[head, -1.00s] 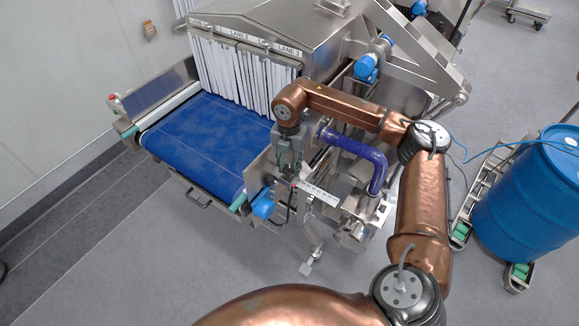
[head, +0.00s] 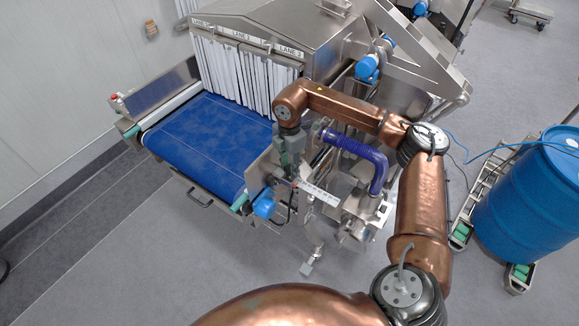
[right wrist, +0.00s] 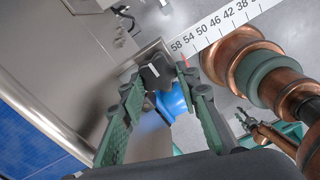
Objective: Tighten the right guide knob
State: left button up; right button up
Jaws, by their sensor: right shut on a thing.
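The right guide knob (right wrist: 156,70) is a dark block-like knob with a pale line on its face, seen in the right wrist view. My right gripper (right wrist: 161,84) is shut on it, with one green finger on each side. In the head view my right gripper (head: 291,172) points down beside the belt's right side wall, and the knob cannot be made out there. A white scale (head: 318,193) with black numbers lies right of the gripper. The scale also shows in the right wrist view (right wrist: 222,27), with a red mark near 58.
The blue conveyor belt (head: 205,140) runs under white strip curtains (head: 235,75) left of my right gripper. A blue motor (head: 264,204) sits just below the gripper, and a purple hose (head: 357,148) curves to its right. A blue drum (head: 535,195) stands far right.

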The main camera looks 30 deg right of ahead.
aim_at(289, 169)
jog(key=shift+w+r, duration=0.2)
jog(key=o, duration=0.9)
jog(key=shift+o, duration=1.3)
jog(key=shift+s+f, duration=0.15)
notch_tip(289, 169, up, 12)
jog(key=shift+f, duration=0.1)
